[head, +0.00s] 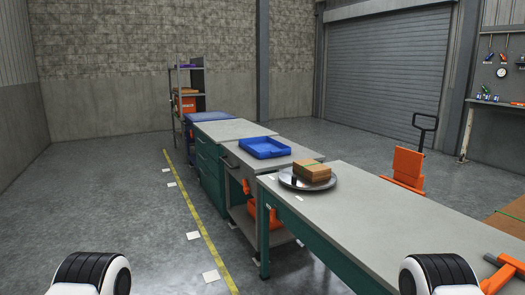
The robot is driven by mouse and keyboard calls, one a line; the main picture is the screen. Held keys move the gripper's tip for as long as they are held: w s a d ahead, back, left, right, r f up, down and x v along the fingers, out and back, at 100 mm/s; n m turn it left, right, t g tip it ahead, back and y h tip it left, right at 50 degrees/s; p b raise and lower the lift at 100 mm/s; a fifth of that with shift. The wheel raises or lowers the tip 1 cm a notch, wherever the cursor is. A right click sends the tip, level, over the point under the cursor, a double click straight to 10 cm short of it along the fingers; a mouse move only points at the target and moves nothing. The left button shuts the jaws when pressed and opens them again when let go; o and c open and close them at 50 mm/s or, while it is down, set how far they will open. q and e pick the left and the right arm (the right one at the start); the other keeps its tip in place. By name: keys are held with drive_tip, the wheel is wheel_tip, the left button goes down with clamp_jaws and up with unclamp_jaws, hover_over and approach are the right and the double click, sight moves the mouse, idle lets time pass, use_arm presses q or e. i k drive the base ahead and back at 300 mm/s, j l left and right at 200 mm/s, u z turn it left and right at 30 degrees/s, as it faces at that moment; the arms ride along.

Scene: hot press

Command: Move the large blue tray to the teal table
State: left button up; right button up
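The large blue tray (264,148) is a shallow rectangular tray and looks empty. It sits on a grey-topped cart or bench (238,160) in the middle of the head view. The teal table (385,224) has a grey top and a teal frame and legs. It stands nearer, to the right of the cart, and runs toward the bottom right. Neither gripper shows. Only rounded white and black parts of my arms show at the bottom left and bottom right.
A round metal plate with a brown box (312,171) sits on the table's far end. Teal cabinets (209,160) and a shelf rack (188,92) stand behind. Orange equipment (408,166) stands at right. Open floor and a yellow line (205,232) lie left.

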sight(382, 228)
drive_tip(key=i+j+u, duration=0.3)
drive_tip(key=i, duration=0.75)
drive_tip(key=i+u, duration=0.35)
drive_tip(key=i, duration=0.7)
drive_tip(key=i+z, duration=0.1)
drive_tip(key=i, duration=0.4)
drive_tip(key=i+j+z, duration=0.15)
drive_tip(key=i, duration=0.3)
drive_tip(key=i+j+z, duration=0.1)
drive_tip(key=i, duration=0.4)
drive_tip(key=i+j+z, duration=0.1)
drive_tip(key=i, duration=0.35)
drive_tip(key=i+j+z, duration=0.15)
drive_tip(key=i+j, duration=0.15)
drive_tip(key=i, duration=0.2)
